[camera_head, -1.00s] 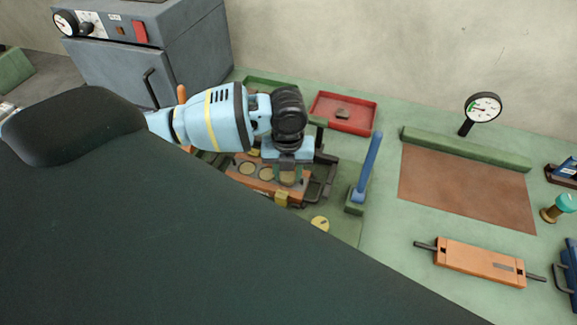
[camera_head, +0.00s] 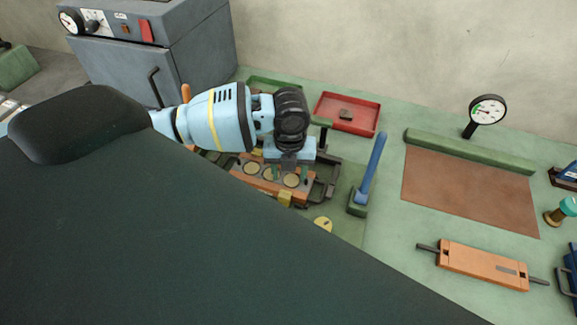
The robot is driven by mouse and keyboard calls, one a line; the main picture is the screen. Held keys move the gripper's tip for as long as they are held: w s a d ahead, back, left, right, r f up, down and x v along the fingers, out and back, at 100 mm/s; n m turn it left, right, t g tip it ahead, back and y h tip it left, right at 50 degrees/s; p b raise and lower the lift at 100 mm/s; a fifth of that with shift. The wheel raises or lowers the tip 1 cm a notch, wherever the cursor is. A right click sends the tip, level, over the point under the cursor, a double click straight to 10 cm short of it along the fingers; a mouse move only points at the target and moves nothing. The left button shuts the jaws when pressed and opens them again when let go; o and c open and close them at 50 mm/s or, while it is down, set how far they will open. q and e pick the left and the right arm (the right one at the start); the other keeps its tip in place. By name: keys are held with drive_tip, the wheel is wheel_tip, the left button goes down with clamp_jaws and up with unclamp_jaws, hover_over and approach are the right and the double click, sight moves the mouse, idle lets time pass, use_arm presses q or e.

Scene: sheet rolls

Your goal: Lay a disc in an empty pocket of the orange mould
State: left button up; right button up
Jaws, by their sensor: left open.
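The orange mould (camera_head: 262,187) lies on the bench below my left arm, in the middle of the view. Round tan faces show along its top: one at the left (camera_head: 252,167), one partly covered in the middle, and one at the right (camera_head: 291,180). I cannot tell from here which are discs and which are bare pocket floors. My left gripper (camera_head: 287,174) points down just above the mould's right part, its fingers apart, with no disc seen held between them. My right gripper is out of view.
A blue upright handle (camera_head: 371,168) stands right of the mould, and a red tray (camera_head: 346,113) lies behind. An orange block with end handles (camera_head: 483,265), a brown sheet (camera_head: 468,187) and a dial gauge (camera_head: 487,110) are at right. A grey oven (camera_head: 160,55) stands back left.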

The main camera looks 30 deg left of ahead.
use_arm(q)
drive_tip(key=shift+d+r, duration=0.1)
drive_tip(key=shift+d, duration=0.25)
drive_tip(key=shift+w+r, duration=0.1)
drive_tip(key=shift+r, duration=0.2)
wheel_tip(320, 180, up, 7)
drive_tip(key=shift+a, duration=0.25)
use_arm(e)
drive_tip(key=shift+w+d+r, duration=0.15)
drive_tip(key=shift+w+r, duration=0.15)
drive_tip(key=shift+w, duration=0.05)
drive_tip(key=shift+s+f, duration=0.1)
